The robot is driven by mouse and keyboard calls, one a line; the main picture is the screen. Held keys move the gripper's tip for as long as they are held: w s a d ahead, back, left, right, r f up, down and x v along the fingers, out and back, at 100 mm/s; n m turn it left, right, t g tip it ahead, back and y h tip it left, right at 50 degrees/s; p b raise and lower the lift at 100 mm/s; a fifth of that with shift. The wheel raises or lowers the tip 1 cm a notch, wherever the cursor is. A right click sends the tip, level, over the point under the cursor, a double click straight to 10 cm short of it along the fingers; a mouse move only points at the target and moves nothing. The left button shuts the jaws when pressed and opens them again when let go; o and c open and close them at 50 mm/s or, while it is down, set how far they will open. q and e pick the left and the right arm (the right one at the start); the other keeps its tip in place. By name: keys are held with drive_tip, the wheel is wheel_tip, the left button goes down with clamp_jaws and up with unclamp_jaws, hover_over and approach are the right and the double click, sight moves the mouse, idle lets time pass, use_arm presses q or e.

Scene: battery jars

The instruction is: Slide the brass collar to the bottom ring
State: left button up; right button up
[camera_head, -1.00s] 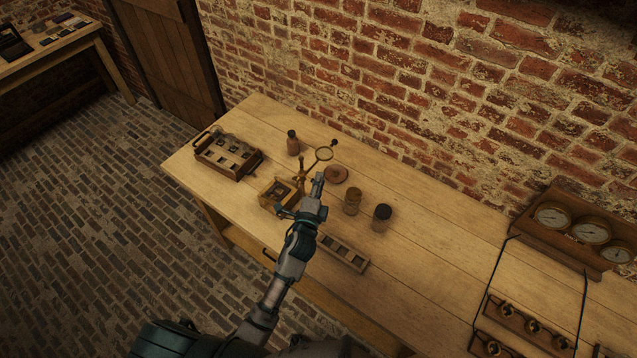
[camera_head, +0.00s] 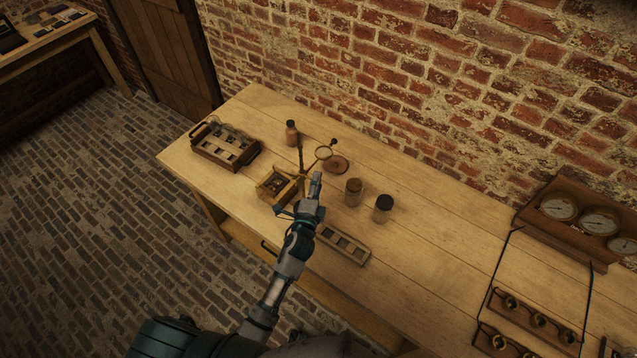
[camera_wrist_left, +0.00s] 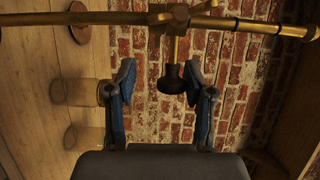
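A brass rod (camera_head: 300,152) stands upright on a small wooden base box (camera_head: 276,187). The rod runs across the top of the left wrist view (camera_wrist_left: 90,18), with darker bands (camera_wrist_left: 240,23) toward its right, upper end. The brass collar (camera_wrist_left: 172,13) is around the rod, and a stem with a dark knob (camera_wrist_left: 172,80) projects from it. My left gripper (camera_head: 317,184) is open beside the rod. In the wrist view, the knob is between its spread fingers, close to the right finger and clear of the left one. Contact is unclear. My right gripper is out of view.
Two jars (camera_head: 353,191) (camera_head: 383,209) stand to the right of the gripper. A bottle (camera_head: 291,132) and round disc (camera_head: 337,164) are behind. A slotted wooden rack (camera_head: 343,245) lies in front, and a larger crate (camera_head: 226,147) at left. The brick wall is behind the table.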

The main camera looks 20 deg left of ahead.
use_arm(q)
drive_tip(key=shift+s+r, duration=0.1)
drive_tip(key=s, duration=1.1)
drive_tip(key=shift+s+d, duration=0.25)
drive_tip(key=shift+s, duration=0.15)
